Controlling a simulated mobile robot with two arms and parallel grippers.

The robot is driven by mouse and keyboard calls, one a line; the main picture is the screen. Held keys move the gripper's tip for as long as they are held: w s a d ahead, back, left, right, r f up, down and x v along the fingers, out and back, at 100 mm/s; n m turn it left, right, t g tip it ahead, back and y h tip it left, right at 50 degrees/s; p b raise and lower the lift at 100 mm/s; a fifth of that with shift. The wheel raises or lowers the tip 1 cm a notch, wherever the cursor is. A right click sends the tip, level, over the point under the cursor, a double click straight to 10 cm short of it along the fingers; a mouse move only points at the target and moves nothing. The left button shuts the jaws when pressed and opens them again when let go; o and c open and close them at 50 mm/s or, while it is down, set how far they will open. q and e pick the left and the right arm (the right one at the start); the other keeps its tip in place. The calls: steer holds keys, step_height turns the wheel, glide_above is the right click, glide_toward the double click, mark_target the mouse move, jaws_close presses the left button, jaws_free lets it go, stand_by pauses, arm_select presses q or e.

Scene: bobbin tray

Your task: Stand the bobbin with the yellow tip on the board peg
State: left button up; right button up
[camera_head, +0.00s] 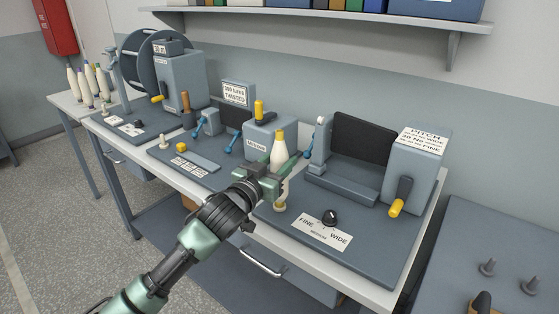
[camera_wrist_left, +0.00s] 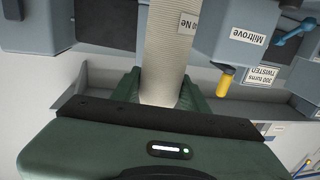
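The bobbin with the yellow tip (camera_head: 279,147) is cream-coloured and upright, held above the front of the workbench. My left gripper (camera_head: 273,182) is shut on its middle. In the left wrist view, the wound bobbin body (camera_wrist_left: 160,60) lies between the green fingers (camera_wrist_left: 160,95). Its lower end shows below the gripper in the head view. I cannot tell which peg is the board peg. My right gripper is not in view.
A grey device with a FINE–WIDE dial (camera_head: 331,217) and a yellow-handled crank (camera_head: 398,204) stands right of the gripper. The Miltrove device (camera_head: 272,135) is just behind the bobbin. Several other bobbins (camera_head: 88,84) stand at the far left. A shelf (camera_head: 330,15) hangs above.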

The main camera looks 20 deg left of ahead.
arm_select(q)
steer(key=o, duration=0.4)
steer(key=shift+s, duration=0.1)
steer(key=b+v, duration=0.1)
steer(key=v, duration=0.6)
steer(key=shift+s, duration=0.35)
